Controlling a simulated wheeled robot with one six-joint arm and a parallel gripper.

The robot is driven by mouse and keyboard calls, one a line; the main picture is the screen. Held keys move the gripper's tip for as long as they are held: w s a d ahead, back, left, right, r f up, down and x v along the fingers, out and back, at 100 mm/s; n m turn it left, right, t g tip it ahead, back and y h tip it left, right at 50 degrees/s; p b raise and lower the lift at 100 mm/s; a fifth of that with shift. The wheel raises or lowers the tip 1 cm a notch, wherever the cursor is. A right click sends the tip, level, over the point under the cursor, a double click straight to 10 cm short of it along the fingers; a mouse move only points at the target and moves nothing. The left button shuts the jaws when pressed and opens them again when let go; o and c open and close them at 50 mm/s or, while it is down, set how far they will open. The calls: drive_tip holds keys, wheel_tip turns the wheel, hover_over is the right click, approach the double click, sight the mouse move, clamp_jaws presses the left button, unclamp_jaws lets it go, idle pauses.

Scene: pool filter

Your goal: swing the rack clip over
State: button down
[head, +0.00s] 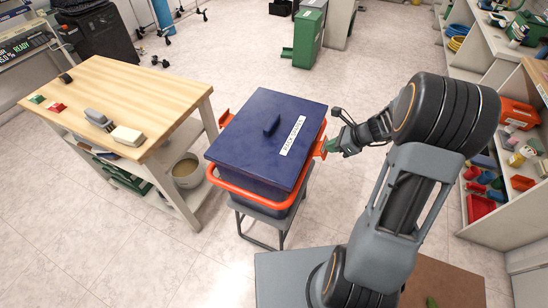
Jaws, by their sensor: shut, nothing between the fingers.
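A dark blue box with a flat blue lid (262,125) and a white label stands on a small grey stand (274,220). An orange bar (250,195) runs around the box's front below the lid. An orange clip (319,149) shows at the box's right side, and another orange piece (226,118) sticks out at its left. My gripper (329,147) is shut at the right side of the box, right beside the right orange clip. I cannot tell whether the fingertips touch the clip. The gripper partly covers the clip's outer end.
A wooden-topped table (140,95) with brushes and small items stands close at the left. A bucket (187,170) sits on its lower shelf. White shelves (480,60) with bottles and tubs line the right. A green bin (307,38) stands behind. Floor in front is open.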

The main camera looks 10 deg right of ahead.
sight(325, 141)
drive_tip(key=shift+w+a+r, duration=0.1)
drive_tip(key=shift+a, duration=0.05)
drive_tip(key=shift+w+a+r+p, duration=0.15)
drive_tip(key=shift+a+r+p, duration=0.1)
drive_tip(key=shift+a+p, duration=0.15)
drive_tip(key=shift+w+a+r, duration=0.1)
drive_tip(key=shift+a, duration=0.05)
idle(0.5)
drive_tip(key=shift+w+a+r+p, duration=0.1)
drive_tip(key=shift+a+p, duration=0.15)
drive_tip(key=shift+p, duration=0.05)
drive_tip(key=shift+w+a, duration=0.15)
drive_tip(key=shift+a, duration=0.05)
drive_tip(key=shift+a+r, duration=0.1)
drive_tip(key=shift+a, duration=0.1)
drive_tip(key=shift+w+a+r+p, duration=0.2)
drive_tip(key=shift+w+a+p, duration=0.15)
drive_tip(key=shift+a, duration=0.15)
idle(0.4)
drive_tip(key=shift+w+a, duration=0.1)
